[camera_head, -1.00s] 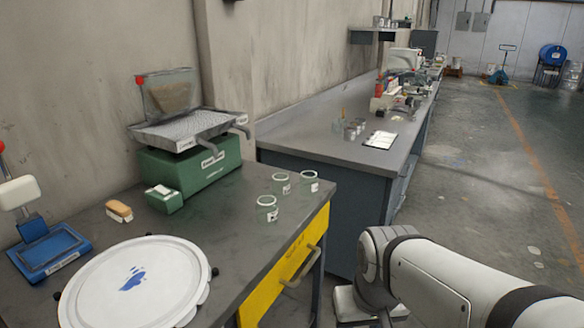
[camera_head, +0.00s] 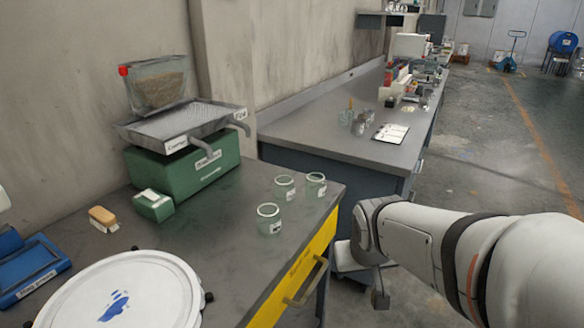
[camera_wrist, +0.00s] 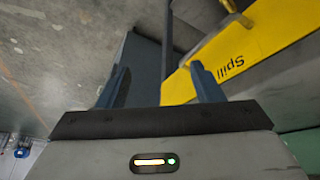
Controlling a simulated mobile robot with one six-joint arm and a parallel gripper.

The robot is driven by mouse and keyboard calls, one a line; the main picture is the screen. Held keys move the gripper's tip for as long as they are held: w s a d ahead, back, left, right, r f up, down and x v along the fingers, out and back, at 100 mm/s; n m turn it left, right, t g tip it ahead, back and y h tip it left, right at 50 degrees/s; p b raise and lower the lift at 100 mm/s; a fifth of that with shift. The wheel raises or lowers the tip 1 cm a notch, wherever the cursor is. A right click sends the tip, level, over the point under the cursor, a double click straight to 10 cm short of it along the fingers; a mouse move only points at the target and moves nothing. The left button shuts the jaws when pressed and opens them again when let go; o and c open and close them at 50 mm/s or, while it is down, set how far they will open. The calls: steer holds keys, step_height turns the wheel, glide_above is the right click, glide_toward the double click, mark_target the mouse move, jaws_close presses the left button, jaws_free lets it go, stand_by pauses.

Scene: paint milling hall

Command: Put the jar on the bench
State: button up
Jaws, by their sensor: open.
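Three clear glass jars with pale rims and small labels stand upright on the near bench (camera_head: 235,245): a front jar (camera_head: 269,222), a back-left jar (camera_head: 284,188) and a back-right jar (camera_head: 316,186). I cannot tell which one the task means. A second, longer grey bench (camera_head: 315,133) stands behind. My gripper (camera_wrist: 160,88) is open and empty in the wrist view, its two dark blue fingers apart. The yellow drawer front (camera_wrist: 250,45) of the near bench shows beyond them. In the head view my arm is low at the right, beside the near bench and away from the jars.
A green sieve machine (camera_head: 185,170), a brush (camera_head: 103,218), a blue device (camera_head: 25,268) and a round white lid (camera_head: 125,300) crowd the near bench's left. A drawer handle (camera_head: 308,282) sticks out. The far bench holds a white sheet (camera_head: 391,132) and small containers; its near left top is bare.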

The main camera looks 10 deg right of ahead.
mark_target(322, 188)
steer(key=w+d+t, duration=0.4)
steer(key=w+t, duration=0.2)
steer(key=w, duration=0.9)
steer(key=w+a+n+t+y, duration=0.1)
steer(key=w+n+y, duration=0.1)
steer(key=w+y, duration=0.1)
steer(key=w+a+n+t+y+b, duration=0.1)
steer(key=w+a+n+t+y, duration=0.1)
steer(key=w+y, duration=0.2)
steer(key=w+a+n+t+y, duration=0.1)
steer(key=w+a+n+y, duration=0.1)
steer(key=w+y, duration=0.1)
steer(key=shift+w+r+t+y, duration=0.3)
steer(key=shift+w+r, duration=0.05)
steer(key=shift+w, duration=0.15)
steer(key=x, duration=0.7)
steer(key=shift+w+a+r, duration=0.1)
steer(key=shift+w+a, duration=0.05)
steer(key=shift+w, duration=0.15)
steer(key=shift+c, duration=0.2)
steer(key=c, duration=0.8)
